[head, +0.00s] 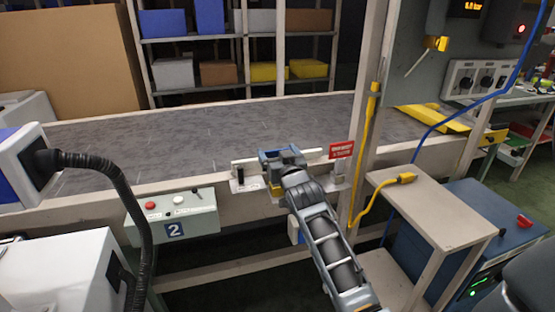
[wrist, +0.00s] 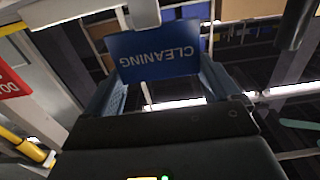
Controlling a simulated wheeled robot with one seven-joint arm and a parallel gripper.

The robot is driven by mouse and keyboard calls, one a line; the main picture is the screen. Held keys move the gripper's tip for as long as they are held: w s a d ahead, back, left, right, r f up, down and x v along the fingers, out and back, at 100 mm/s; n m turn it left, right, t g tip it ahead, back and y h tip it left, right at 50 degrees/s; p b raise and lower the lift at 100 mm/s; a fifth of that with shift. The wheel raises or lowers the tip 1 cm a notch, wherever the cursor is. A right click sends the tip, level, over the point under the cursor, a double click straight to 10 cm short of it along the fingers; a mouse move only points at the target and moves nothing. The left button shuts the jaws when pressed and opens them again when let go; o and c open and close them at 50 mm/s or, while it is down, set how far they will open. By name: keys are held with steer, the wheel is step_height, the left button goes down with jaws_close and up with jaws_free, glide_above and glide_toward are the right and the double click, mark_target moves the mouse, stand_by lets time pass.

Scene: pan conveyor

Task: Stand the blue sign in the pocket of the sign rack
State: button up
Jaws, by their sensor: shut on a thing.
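The blue sign (wrist: 152,52) shows in the wrist view between my fingers, with the white word CLEANING upside down in the picture. My gripper (wrist: 162,74) is shut on it. In the head view my gripper (head: 281,158) is at the front rail of the conveyor, and the sign cannot be clearly told from the blue-grey fingers. A pale rack-like fitting (head: 243,180) on the rail shows beside the gripper, partly hidden by it. I cannot make out the pocket, nor whether the sign is in it.
A red sign (head: 341,150) stands just right of my gripper. The grey conveyor belt (head: 200,137) behind is empty. A control box (head: 172,215) is at the left of the rail. A post (head: 373,110) and yellow cable plug (head: 402,179) are at the right.

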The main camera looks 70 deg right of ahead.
steer(key=s+d+r+b, duration=0.1)
steer(key=s+d+r, duration=0.6)
steer(key=s+r, duration=0.25)
steer(key=shift+w+d+f+b, duration=0.1)
steer(key=shift+w+f+b, duration=0.1)
steer(key=shift+f+b, duration=0.7)
steer(key=shift+w+a+f+b, duration=0.1)
steer(key=shift+w+f+b, duration=0.05)
steer(key=shift+f+b, duration=0.7)
steer(key=shift+w+d+f+b, duration=0.1)
steer(key=shift+w+f+b, duration=0.1)
steer(key=shift+f+b, duration=0.7)
steer(key=shift+f, duration=0.15)
steer(key=shift+f+b, duration=1.65)
steer(key=shift+f, duration=0.65)
steer(key=o, duration=1.1)
steer(key=shift+v, duration=3.95)
